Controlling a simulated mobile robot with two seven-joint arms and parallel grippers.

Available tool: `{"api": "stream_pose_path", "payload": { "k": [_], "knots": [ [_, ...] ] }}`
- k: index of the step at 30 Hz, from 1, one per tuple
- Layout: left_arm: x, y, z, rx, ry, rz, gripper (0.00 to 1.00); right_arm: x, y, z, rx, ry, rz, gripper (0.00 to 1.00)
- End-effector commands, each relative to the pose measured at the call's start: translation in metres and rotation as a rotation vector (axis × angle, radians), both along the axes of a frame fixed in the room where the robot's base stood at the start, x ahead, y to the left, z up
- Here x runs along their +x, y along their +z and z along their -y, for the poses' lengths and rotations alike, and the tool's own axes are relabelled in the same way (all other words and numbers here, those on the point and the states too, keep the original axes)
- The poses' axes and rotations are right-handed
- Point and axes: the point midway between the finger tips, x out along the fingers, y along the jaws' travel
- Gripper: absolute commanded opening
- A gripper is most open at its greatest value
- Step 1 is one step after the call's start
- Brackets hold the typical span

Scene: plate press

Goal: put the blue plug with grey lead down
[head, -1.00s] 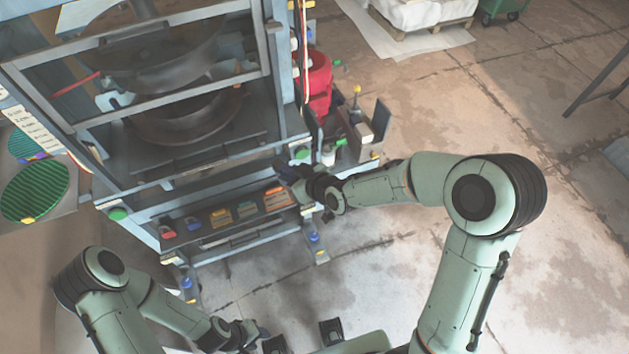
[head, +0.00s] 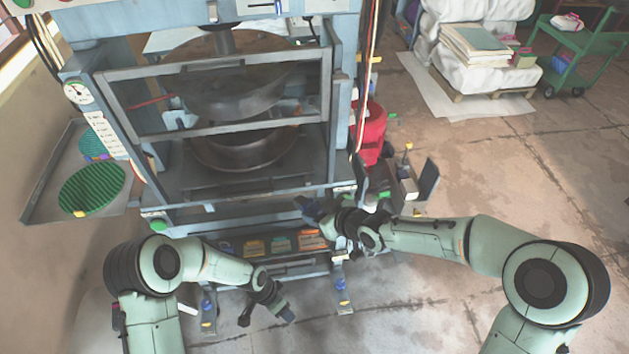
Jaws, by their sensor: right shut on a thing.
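My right gripper (head: 312,210) is in front of the press, at the right end of its lower front edge. It is shut on a small dark thing, taken to be the blue plug with grey lead. The plug is too small and too covered by the fingers to make out, and I cannot see the lead. My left gripper (head: 266,314) hangs low in front of the press with its fingers apart and nothing between them.
The press (head: 240,192) fills the upper left. A shelf with several coloured pieces, one an orange block (head: 309,240), lies under its front edge. A red container (head: 370,130) stands right of the press. A green ribbed plate (head: 92,188) lies at left.

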Motion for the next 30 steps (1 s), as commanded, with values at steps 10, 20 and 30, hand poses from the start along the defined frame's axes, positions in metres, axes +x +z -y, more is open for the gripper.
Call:
{"api": "stream_pose_path", "payload": {
  "k": [10, 20, 30],
  "knots": [
    [0.131, 0.166, 0.023, 0.318, -0.788, 0.293, 0.60, 0.000, 0.000, 0.000, 0.001, 0.000, 0.001, 0.07],
    [0.174, 0.327, 0.048, 0.607, -1.185, 0.377, 0.60, 0.000, 0.000, 0.000, 0.001, 0.000, 0.002, 0.07],
    [0.162, 0.368, 0.104, 0.562, -1.566, 0.345, 0.60, 0.000, 0.000, 0.000, 0.001, 0.000, 0.001, 0.07]
  ]
}}
